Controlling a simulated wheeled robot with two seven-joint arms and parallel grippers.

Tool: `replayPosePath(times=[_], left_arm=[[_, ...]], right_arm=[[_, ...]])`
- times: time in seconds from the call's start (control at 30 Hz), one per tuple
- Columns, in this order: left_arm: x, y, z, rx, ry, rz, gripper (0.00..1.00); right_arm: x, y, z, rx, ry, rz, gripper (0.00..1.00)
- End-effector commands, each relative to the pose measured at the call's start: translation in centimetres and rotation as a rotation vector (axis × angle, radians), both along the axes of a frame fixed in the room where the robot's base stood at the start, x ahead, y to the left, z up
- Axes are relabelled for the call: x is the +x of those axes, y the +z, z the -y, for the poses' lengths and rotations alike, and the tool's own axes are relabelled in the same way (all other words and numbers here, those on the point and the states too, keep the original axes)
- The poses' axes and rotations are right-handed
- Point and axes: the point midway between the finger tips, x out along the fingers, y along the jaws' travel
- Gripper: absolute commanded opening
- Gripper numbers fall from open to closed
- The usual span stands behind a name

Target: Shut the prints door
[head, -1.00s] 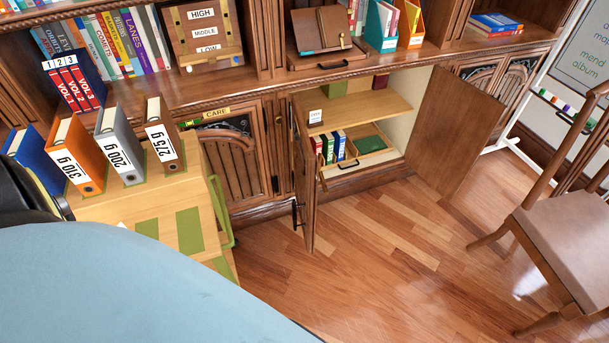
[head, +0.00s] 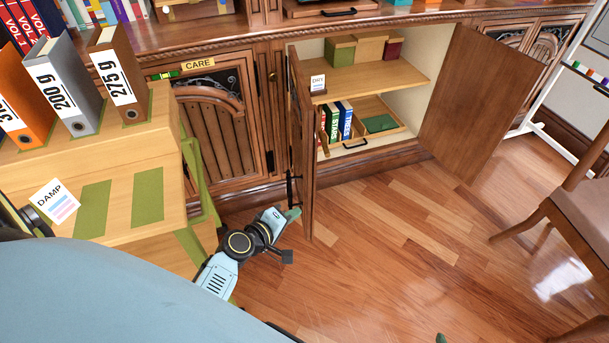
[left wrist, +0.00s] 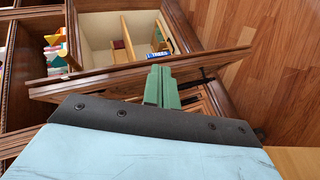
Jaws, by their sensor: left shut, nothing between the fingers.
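A cabinet with two open door leaves stands ahead. The left leaf (head: 303,150) stands out into the room, seen nearly edge-on, with a dark handle low on it. The right leaf (head: 486,100) is swung wide. No prints label is readable on either. My left gripper (head: 292,214) is shut and empty, low by the outer side of the left leaf; I cannot tell if it touches. In the left wrist view its green fingers (left wrist: 162,88) overlap a wooden door panel (left wrist: 130,76). A green tip (head: 440,338) at the bottom edge may be my right gripper; its jaws are hidden.
Inside the cabinet are a shelf (head: 375,82) with boxes and a drawer (head: 365,135) with books. The CARE door (head: 215,120) left of it is shut. A wooden unit (head: 105,190) with binders stands at left. A chair (head: 560,220) is at right. Open floor lies between.

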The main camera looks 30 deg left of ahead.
Motion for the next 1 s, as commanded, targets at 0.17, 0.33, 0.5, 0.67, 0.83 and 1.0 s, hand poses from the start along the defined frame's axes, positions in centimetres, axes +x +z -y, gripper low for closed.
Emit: replayPosePath(times=[0.17,0.33,0.5,0.67,0.83,1.0], left_arm=[[2.1,4.9,-2.8,-0.168,0.083,0.223,0.00],[2.3,8.3,-4.1,-0.248,0.105,0.336,0.00],[3.2,9.5,-4.3,-0.270,0.109,0.367,0.00],[5.8,9.5,-4.0,-0.269,0.108,0.367,0.00],[8.9,9.4,-3.7,-0.270,0.109,0.363,0.00],[11.2,9.3,-3.5,-0.269,0.109,0.362,0.00]], right_arm=[[0.4,4.3,-0.2,0.027,0.002,0.121,0.75],[0.0,7.3,-0.2,0.040,0.003,0.180,0.75],[-0.1,8.3,-0.2,0.045,0.003,0.199,0.75],[0.3,8.7,-0.4,0.052,0.006,0.228,0.75],[1.1,9.7,-0.9,0.072,0.012,0.301,0.75],[1.8,10.9,-1.3,0.094,0.018,0.384,0.75]])
